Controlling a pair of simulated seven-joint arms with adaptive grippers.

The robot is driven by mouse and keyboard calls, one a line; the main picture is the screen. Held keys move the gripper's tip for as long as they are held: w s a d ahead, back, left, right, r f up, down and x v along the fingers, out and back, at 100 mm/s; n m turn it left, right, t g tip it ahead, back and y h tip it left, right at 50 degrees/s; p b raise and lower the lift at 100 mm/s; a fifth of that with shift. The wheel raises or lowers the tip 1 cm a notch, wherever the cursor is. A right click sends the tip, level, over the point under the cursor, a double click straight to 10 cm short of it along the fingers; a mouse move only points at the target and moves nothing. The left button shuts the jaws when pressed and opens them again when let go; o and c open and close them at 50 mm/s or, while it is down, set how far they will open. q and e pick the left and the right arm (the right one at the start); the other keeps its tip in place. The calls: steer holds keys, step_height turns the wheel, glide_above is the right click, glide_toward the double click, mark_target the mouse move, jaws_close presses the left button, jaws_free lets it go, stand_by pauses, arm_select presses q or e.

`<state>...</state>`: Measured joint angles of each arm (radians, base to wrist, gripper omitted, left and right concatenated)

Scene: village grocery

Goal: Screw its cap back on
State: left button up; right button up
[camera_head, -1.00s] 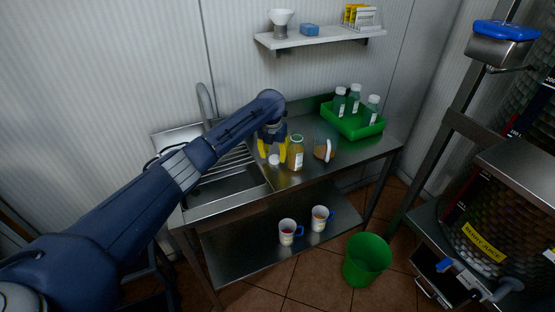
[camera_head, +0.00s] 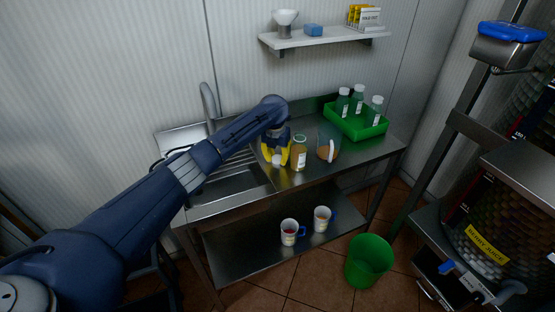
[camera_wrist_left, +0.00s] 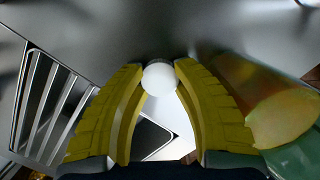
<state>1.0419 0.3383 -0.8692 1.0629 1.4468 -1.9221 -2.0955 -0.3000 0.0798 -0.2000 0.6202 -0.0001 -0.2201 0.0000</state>
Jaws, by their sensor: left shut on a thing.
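A small white cap (camera_head: 276,160) is at the counter, between the yellow fingers of my left gripper (camera_head: 276,157). In the left wrist view the cap (camera_wrist_left: 159,77) sits between the fingertips, and the gripper (camera_wrist_left: 160,85) is shut on it. Whether the cap still touches the counter is hard to tell. A bottle (camera_head: 299,157) with orange-brown contents, a pale label and no cap stands upright just right of the gripper. The bottle (camera_wrist_left: 284,116) also shows beside the right finger in the wrist view. My right gripper is not in view.
A pitcher (camera_head: 328,148) stands right of the bottle. A green crate (camera_head: 362,128) with several white-capped bottles is behind it. The sink (camera_head: 230,185) lies left. Two mugs (camera_head: 290,232) stand on the lower shelf (camera_head: 255,256); a green bin (camera_head: 368,262) is on the floor.

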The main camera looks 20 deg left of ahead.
mark_target(278, 158)
arm_select(q)
steer(key=shift+r, duration=0.15)
steer(key=shift+c, duration=0.3)
step_height(278, 158, up, 20)
stand_by(0.6)
stand_by(0.4)
